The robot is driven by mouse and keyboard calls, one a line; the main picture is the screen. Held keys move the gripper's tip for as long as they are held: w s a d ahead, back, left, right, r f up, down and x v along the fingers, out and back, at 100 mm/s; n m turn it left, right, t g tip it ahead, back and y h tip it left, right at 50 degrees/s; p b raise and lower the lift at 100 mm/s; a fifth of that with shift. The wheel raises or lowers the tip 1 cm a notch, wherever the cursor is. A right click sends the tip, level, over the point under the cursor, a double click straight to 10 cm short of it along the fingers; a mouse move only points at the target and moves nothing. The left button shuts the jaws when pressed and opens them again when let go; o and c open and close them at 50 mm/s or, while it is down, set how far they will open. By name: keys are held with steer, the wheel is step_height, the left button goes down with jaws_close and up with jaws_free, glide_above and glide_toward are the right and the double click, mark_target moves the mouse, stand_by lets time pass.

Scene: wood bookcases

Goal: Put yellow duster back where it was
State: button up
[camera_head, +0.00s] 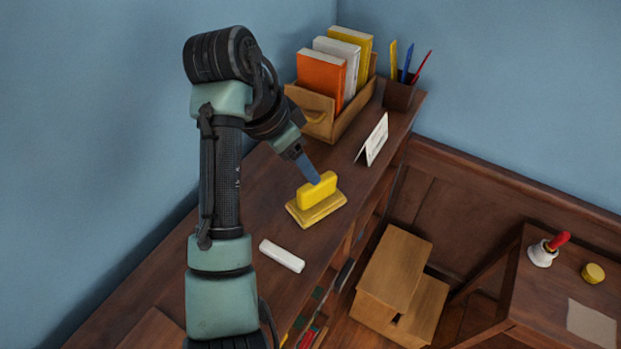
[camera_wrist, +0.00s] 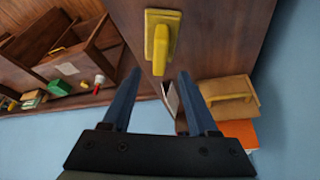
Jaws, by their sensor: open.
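The yellow duster (camera_head: 317,197) sits on the top of the wood bookcase (camera_head: 245,222). It has a flat base and a raised block-shaped handle. In the wrist view the duster (camera_wrist: 160,40) lies ahead of the fingertips, between their lines and apart from them. My gripper (camera_wrist: 157,78) is open, with two blue fingers and nothing between them. In the head view my gripper (camera_head: 310,172) is just above and behind the duster's handle, and the handle hides part of the fingertips. Whether they touch it cannot be told from the head view alone.
A white stick (camera_head: 282,256) lies in front of the duster. A wooden box of books (camera_head: 322,110), a pencil cup (camera_head: 398,95) and a white card (camera_head: 373,140) stand behind it. Wooden steps (camera_head: 395,265) and a table with a bell (camera_head: 543,252) are at the right.

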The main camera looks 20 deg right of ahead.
steer(key=w+d+r+n+t+h+p, duration=0.1)
steer(key=w+r+n+t, duration=0.15)
steer(key=r+t, duration=0.45)
steer(key=w+r+n+t+h, duration=0.1)
steer(key=w+r+n+t, duration=0.2)
steer(key=r, duration=0.8)
steer(key=s+a+r+n+t, duration=0.2)
steer(key=a+r+t, duration=0.15)
steer(key=r, duration=0.35)
steer(key=s+a+r+n+t, duration=0.1)
steer(key=a+r+t, duration=0.1)
steer(key=r+t, duration=0.35)
steer(key=s+a+r+n+t+y, duration=0.3)
steer(key=s+a+r, duration=0.1)
steer(key=s+r, duration=0.3)
steer(key=s+a+r+n+t+y, duration=0.3)
steer(key=s+a+r+t, duration=0.1)
steer(key=s+r, duration=0.2)
steer(key=shift+s+r, duration=0.35)
steer(key=shift+s, duration=0.2)
